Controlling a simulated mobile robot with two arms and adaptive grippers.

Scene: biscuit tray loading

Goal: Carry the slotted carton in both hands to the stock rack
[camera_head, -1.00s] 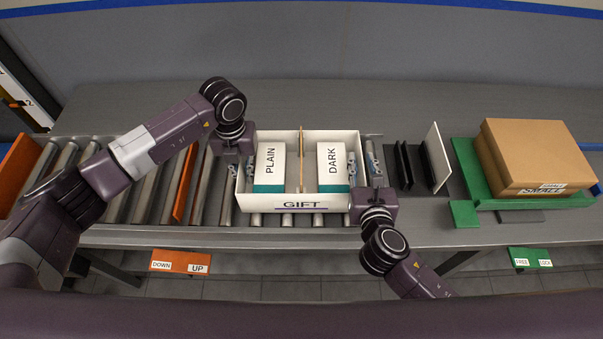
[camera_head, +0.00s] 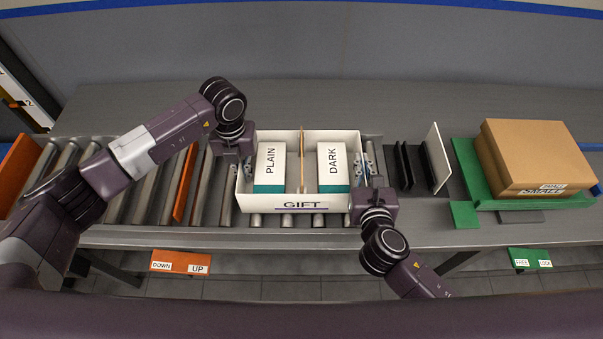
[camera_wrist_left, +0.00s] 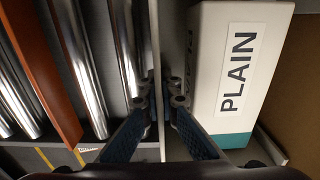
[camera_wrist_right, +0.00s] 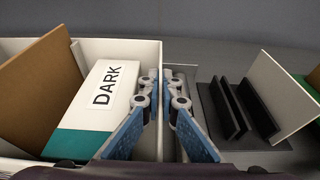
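The slotted carton (camera_head: 262,206), white and marked GIFT, sits upright on the rollers in the head view. A brown divider (camera_head: 301,165) splits it; a PLAIN box (camera_head: 270,165) stands in the left compartment and a DARK box (camera_head: 332,165) in the right. My left gripper (camera_wrist_left: 163,82) has one finger on each side of the carton's left wall (camera_wrist_left: 155,35), closed on it. My right gripper (camera_wrist_right: 161,82) is closed the same way on the right wall. The carton's underside is hidden. I cannot identify the stock rack.
Black upright plates (camera_head: 403,165) and a white panel (camera_head: 435,158) stand close to the carton's right. Further right, a brown cardboard box (camera_head: 535,155) rests on a green base (camera_head: 464,170). An orange plate (camera_head: 185,183) stands among the rollers (camera_head: 150,190) to the left. Grey table behind is clear.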

